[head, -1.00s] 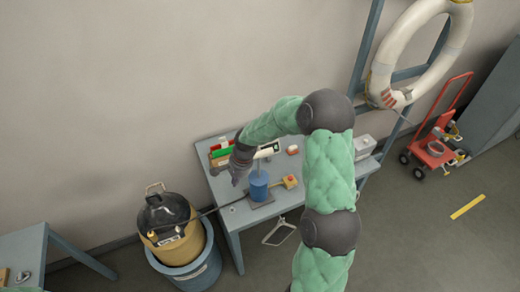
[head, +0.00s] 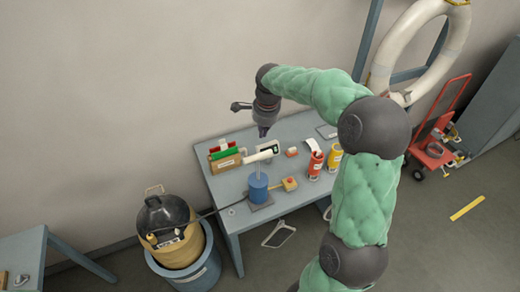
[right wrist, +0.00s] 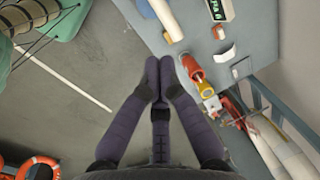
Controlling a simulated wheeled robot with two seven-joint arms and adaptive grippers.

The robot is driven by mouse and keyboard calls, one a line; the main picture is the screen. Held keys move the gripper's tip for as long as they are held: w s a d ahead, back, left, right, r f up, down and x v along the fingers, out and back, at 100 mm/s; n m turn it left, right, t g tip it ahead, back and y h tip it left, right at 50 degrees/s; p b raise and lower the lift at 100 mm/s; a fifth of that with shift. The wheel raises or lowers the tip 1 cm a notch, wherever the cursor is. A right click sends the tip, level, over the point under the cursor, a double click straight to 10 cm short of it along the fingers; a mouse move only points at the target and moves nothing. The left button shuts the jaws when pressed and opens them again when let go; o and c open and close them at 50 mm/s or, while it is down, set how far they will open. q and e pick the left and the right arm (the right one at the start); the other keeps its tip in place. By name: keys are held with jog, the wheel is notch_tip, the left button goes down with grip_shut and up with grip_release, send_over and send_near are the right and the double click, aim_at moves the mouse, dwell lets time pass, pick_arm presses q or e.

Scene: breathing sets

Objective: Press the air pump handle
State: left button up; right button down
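The air pump has a blue cylinder (head: 258,188) on a dark base on the table, with a thin rod rising to a white cross handle (head: 262,153). The handle is up, well above the cylinder. In the right wrist view the white handle (right wrist: 166,22) shows at the top, beyond the fingertips. My right gripper (head: 264,131) hangs above and behind the handle, apart from it. In the right wrist view its fingers (right wrist: 160,72) are together with nothing between them. My left gripper is not in view.
The table (head: 225,192) also holds a red cylinder (head: 315,165), a yellow cylinder (head: 334,157), a yellow box with a red button (head: 290,184) and a box with green and red items (head: 224,158). A hose runs to a yellow-black canister (head: 168,230) in a blue tub.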

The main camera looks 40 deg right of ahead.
aim_at(259, 157)
jog(key=w+f, duration=0.1)
jog(key=f, duration=0.3)
jog(key=f+p, duration=0.1)
jog(key=f, duration=0.4)
jog(key=w+f+p, duration=0.1)
jog(key=f, duration=0.3)
jog(key=shift+w+d+f, duration=0.3)
jog(key=shift+d, duration=0.05)
notch_tip(259, 157, down, 10)
jog(key=b, duration=0.8)
jog(key=shift+s+a+r, duration=0.1)
jog(key=shift+s, duration=0.05)
